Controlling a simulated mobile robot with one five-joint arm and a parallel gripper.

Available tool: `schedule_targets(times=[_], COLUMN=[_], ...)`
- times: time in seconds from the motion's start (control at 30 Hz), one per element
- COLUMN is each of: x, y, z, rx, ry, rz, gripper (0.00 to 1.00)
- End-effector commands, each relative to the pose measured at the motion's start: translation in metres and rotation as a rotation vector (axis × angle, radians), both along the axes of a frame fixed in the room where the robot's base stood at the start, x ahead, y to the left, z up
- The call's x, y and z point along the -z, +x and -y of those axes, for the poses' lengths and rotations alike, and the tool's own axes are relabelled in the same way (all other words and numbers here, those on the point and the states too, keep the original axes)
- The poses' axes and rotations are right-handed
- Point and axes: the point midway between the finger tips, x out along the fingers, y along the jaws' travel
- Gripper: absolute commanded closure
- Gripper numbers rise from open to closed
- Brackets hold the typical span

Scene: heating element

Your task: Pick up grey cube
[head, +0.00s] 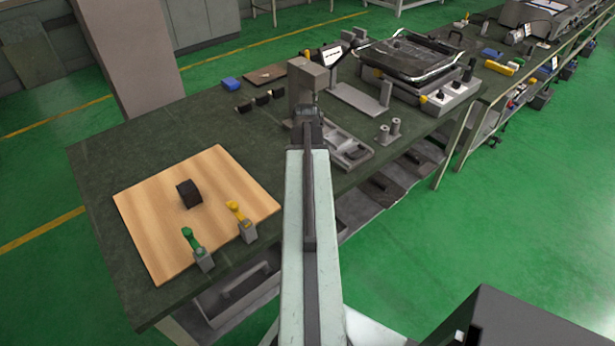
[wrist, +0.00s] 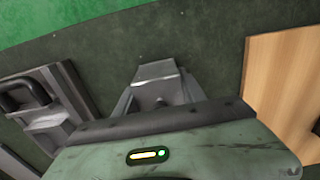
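A dark grey, nearly black cube (head: 189,194) sits on a light wooden board (head: 150,240) at the left of the dark table in the head view. My gripper (head: 308,112) is over the table, to the right of and beyond the board, well apart from the cube. Its fingers are small and partly hidden in the head view. In the wrist view, grey parts show beyond my gripper's housing, but the finger gap is unclear.
Green-topped (head: 196,247) and yellow-topped (head: 241,221) pieces stand at the board's front edge. Bare table lies between board and gripper.

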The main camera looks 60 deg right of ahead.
Motion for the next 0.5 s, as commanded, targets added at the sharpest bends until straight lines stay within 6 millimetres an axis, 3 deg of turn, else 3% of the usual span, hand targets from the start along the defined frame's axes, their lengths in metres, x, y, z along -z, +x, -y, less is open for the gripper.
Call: schedule_targets(times=[0.03,0.13,0.5], x=[-0.0001,-0.0001,-0.0026], y=[-0.0002,-0.0002,-0.0003], z=[0.0003,0.0004,0.0004], rx=[0.000,0.000,0.001], ry=[-0.001,-0.001,-0.001], rz=[0.000,0.000,0.000], gripper=[0.71,0.99,1.00])
